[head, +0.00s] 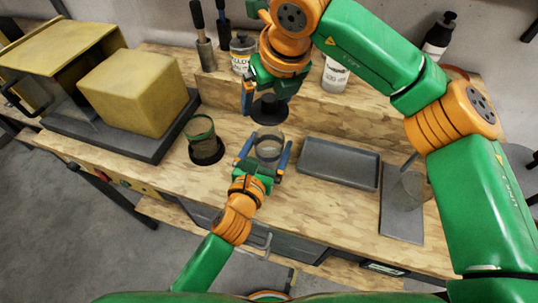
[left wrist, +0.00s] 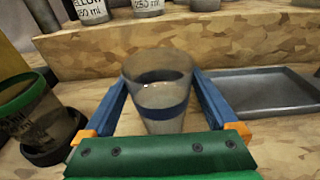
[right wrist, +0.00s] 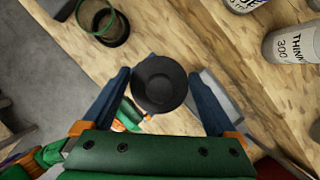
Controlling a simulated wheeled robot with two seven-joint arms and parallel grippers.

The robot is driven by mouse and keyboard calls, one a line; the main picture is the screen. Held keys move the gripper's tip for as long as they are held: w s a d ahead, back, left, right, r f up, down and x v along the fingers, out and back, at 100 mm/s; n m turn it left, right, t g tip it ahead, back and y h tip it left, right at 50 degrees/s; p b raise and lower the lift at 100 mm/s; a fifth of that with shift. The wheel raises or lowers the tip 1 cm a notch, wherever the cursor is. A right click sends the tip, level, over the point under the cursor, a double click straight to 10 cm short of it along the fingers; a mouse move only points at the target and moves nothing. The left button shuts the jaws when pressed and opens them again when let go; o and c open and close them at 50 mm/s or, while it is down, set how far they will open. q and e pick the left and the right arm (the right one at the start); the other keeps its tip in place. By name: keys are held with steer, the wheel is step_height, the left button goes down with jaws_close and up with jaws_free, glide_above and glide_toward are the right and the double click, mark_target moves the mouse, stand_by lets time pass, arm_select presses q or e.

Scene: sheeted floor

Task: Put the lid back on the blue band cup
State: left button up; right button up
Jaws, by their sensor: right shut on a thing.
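The clear blue band cup (head: 268,148) stands upright and open-topped on the wooden bench; its dark blue band shows in the left wrist view (left wrist: 163,112). My left gripper (head: 264,155) is low at the bench with its fingers on either side of the cup, apparently with a gap on the left. My right gripper (head: 268,92) is behind the cup in the head view, shut on a round black lid (head: 270,108) held above bench level. The lid lies between the fingers in the right wrist view (right wrist: 160,85), hiding what is directly beneath it.
A green band cup (head: 200,130) stands at left with a dark round base. A grey tray (head: 338,165) lies right of the blue band cup. A clear vessel (head: 411,187) stands by a grey plate (head: 400,222). Bottles and brushes line the raised back shelf (head: 312,108).

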arm_select(q)
jaws_close()
arm_select(e)
glide_above(269, 128)
steer(key=s, duration=0.3)
steer(key=shift+a+f, duration=0.1)
steer(key=shift+f, duration=2.4)
steer(key=shift+f, duration=0.9)
steer(key=shift+f, duration=0.55)
steer(key=o, duration=0.9)
steer(key=shift+o, duration=0.2)
